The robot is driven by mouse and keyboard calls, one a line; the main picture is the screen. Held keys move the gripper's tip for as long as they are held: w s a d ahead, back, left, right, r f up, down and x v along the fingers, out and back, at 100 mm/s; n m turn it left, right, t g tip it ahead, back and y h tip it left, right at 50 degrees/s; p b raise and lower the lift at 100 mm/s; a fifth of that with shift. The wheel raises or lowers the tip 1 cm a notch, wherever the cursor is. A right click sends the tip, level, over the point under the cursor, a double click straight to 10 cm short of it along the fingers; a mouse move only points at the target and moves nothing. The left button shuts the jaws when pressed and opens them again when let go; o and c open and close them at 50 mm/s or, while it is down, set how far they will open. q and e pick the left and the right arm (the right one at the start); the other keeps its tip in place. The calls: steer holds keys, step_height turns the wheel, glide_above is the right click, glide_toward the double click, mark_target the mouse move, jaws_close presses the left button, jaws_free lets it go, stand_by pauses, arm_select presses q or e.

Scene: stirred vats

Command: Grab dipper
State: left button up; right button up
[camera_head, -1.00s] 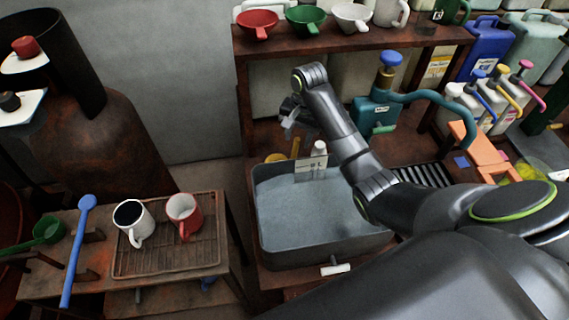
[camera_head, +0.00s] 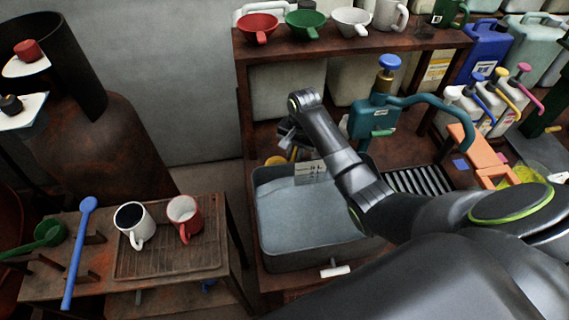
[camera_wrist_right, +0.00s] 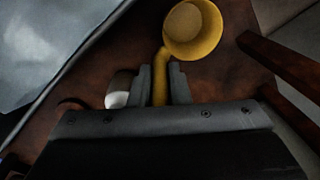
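A yellow dipper (camera_head: 275,159) shows behind the far left corner of the grey vat (camera_head: 254,215) in the head view. Its round cup (camera_wrist_right: 193,30) and handle (camera_wrist_right: 160,88) show in the right wrist view. My right gripper (camera_head: 291,140) is low over the dipper, beyond the vat's far rim. In the wrist view its two fingers (camera_wrist_right: 161,85) stand on both sides of the handle, which fills the narrow gap between them. The lower handle is hidden by the gripper body. My left gripper is not in view.
A blue dipper (camera_head: 78,250) and a green dipper (camera_head: 48,233) rest at the left table, beside two mugs on a tray (camera_head: 165,262). A shelf (camera_head: 330,40) with funnels stands behind the gripper. A teal pump (camera_head: 372,117) stands right of the arm.

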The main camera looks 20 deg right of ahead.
jaws_close()
